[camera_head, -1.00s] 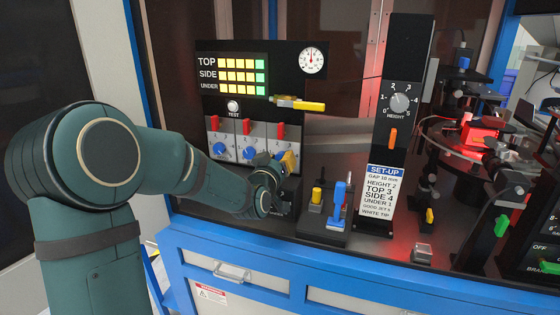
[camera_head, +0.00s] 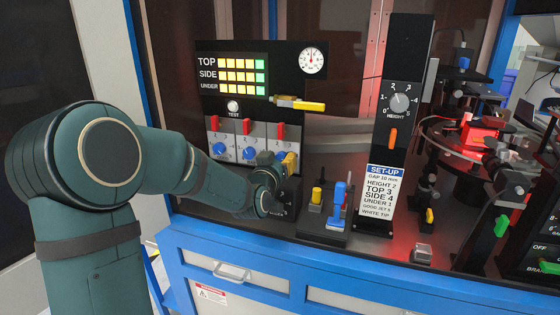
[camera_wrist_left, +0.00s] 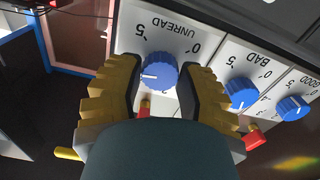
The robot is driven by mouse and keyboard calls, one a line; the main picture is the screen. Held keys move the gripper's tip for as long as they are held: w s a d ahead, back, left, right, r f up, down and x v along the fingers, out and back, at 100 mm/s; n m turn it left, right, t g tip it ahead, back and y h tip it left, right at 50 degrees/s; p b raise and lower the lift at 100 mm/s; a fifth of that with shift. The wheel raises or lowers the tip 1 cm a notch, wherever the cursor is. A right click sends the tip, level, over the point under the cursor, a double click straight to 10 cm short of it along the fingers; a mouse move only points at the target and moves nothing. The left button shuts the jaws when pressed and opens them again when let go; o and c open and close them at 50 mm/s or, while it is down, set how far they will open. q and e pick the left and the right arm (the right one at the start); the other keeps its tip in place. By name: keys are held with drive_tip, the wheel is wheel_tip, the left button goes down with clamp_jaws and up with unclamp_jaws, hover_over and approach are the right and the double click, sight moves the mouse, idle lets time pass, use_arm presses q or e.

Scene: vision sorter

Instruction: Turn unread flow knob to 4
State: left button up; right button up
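The unread flow knob (camera_wrist_left: 158,75) is blue and sits on a white panel under an upside-down UNREAD label in the left wrist view. Its white pointer faces picture left, between the bottom numbers and the 5, about where 4 lies; the 4 itself is hidden by a finger. My left gripper (camera_wrist_left: 159,70) has its yellow, dark-padded fingers on both sides of the knob, seemingly touching it. In the head view my left gripper (camera_head: 287,160) is at the right end of the knob row and hides most of this knob. My right gripper is not in view.
The bad knob (camera_wrist_left: 241,92) and good knob (camera_wrist_left: 293,107) are beside it; red levers stand above the row in the head view. A yellow-handled lever (camera_head: 300,104) is above. A blue lever (camera_head: 338,200) and set-up card (camera_head: 382,190), reading SIDE 4, UNDER 1, are to the right.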

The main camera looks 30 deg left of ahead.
use_arm(q)
drive_tip(key=o, duration=0.3)
drive_tip(key=v, duration=1.2)
drive_tip(key=shift+s+f, duration=0.1)
drive_tip(key=shift+f, duration=0.05)
